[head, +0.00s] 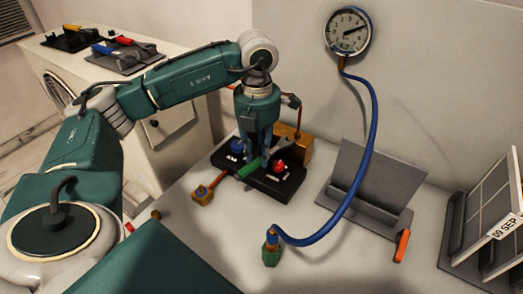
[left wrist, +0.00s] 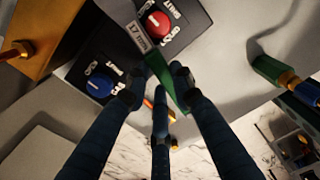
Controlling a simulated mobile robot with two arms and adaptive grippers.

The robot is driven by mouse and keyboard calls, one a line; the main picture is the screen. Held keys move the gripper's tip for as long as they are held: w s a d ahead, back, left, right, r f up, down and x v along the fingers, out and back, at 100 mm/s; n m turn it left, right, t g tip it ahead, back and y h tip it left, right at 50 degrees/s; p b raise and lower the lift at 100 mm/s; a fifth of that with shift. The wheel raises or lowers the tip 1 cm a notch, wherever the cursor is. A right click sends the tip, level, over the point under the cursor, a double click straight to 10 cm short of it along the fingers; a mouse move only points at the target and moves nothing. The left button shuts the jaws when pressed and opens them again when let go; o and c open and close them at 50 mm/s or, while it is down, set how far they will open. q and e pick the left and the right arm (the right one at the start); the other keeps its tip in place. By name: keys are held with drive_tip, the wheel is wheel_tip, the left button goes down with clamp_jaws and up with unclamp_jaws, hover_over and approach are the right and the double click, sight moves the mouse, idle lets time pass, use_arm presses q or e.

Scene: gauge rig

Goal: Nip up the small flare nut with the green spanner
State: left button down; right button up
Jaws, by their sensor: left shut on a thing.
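My left gripper (head: 255,155) is shut on the green spanner, over the black block (head: 285,188). The spanner's green handle (head: 249,169) shows below the fingers. In the left wrist view, the fingers (left wrist: 155,95) are around the green handle (left wrist: 162,82), beside a grey part marked 17 mm (left wrist: 138,37). The spanner's far end is partly hidden in the head view. A brass block (head: 299,152) with a copper tube stands behind the gripper. A small brass fitting (head: 203,195) with an orange-red tube lies left. I cannot tell which nut is the small flare nut.
The black block has a blue knob (head: 237,147) and a red knob (head: 279,166). A blue hose (head: 372,130) runs from the gauge (head: 348,31) to a green-based brass fitting (head: 271,248). A grey stand (head: 365,185) and orange-handled tool (head: 402,245) are at right.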

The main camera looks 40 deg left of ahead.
use_arm(q)
drive_tip(key=shift+s+a, duration=0.1)
drive_tip(key=shift+s, duration=0.55)
drive_tip(key=shift+r, duration=0.1)
drive_tip(key=shift+r+p, duration=1.55)
drive_tip(key=shift+r, duration=0.65)
